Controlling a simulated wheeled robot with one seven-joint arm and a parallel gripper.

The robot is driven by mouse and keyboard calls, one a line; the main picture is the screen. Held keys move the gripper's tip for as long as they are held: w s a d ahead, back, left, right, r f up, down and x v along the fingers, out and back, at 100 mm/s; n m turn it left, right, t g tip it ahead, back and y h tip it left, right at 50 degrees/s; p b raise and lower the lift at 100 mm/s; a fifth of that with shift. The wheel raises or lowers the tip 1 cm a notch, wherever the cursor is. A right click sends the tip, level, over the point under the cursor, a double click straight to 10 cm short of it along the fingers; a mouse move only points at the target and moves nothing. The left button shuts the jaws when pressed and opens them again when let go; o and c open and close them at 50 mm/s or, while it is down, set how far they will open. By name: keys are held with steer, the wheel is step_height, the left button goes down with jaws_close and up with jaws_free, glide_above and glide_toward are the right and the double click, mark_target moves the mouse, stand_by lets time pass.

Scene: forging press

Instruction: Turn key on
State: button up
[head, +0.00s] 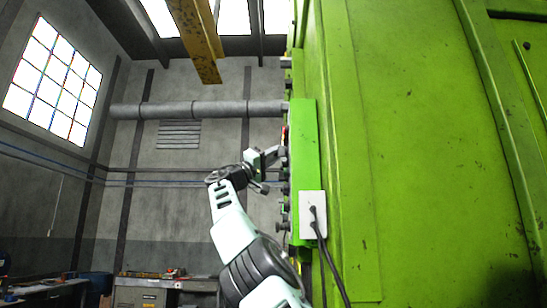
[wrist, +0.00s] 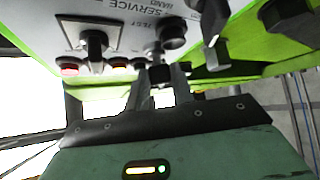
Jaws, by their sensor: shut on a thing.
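In the wrist view, my gripper (wrist: 160,82) reaches up to the control panel (wrist: 130,15), whose lettering appears upside down. Its two fingers are shut on a small dark piece, which I take to be the key (wrist: 160,72). A metal stem runs from this piece to the panel beside a round black knob (wrist: 173,36). The fingers hide part of the key, and its exact turn angle cannot be read. In the head view, my gripper (head: 277,155) is at the panel's controls, seen edge-on; the key cannot be made out there.
In the wrist view, a black selector switch (wrist: 95,43) and a red button (wrist: 69,65) are at left, and a black lever switch (wrist: 214,40) is at right. The green press (head: 410,150) fills the head view's right side. A white box with cables (head: 313,212) is low on it.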

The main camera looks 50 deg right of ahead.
steer(key=shift+f+m+g, duration=0.15)
steer(key=shift+m+g, duration=0.75)
steer(key=shift+m, duration=0.1)
steer(key=o, duration=1)
steer(key=shift+w, duration=0.1)
steer(key=b+v, duration=0.6)
steer(key=v, duration=1.1)
steer(key=shift+a, duration=0.2)
